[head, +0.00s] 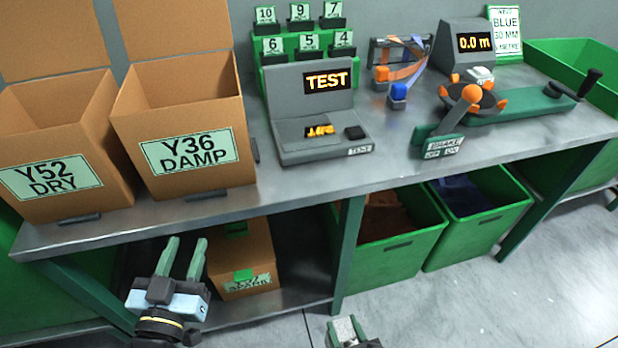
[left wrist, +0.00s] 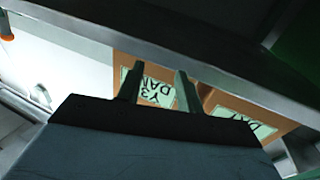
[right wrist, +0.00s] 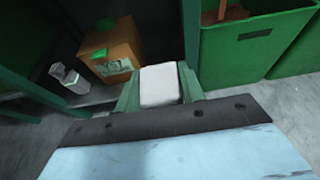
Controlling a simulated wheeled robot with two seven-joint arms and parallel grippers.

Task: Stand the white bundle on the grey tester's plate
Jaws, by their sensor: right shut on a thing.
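The white bundle (right wrist: 160,86) is a pale block between the fingers of my right gripper (right wrist: 158,88) in the right wrist view. This gripper is shut on it. In the head view my right gripper (head: 346,328) is at the bottom edge, low in front of the bench, with the bundle partly visible in it. The grey tester (head: 308,105) stands on the bench with a lit TEST screen. Its low front part has an orange lit marking (head: 320,130) and a small black block (head: 355,132). My left gripper (head: 183,250) is open and empty below the bench's front edge.
Boxes Y52 DRY (head: 55,180) and Y36 DAMP (head: 190,155) stand left of the tester. Number cards are behind it; a crank machine (head: 500,103) is to the right. The bench's front edge (head: 290,200) lies between my grippers and the tester. A lower shelf holds a carton (head: 240,265).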

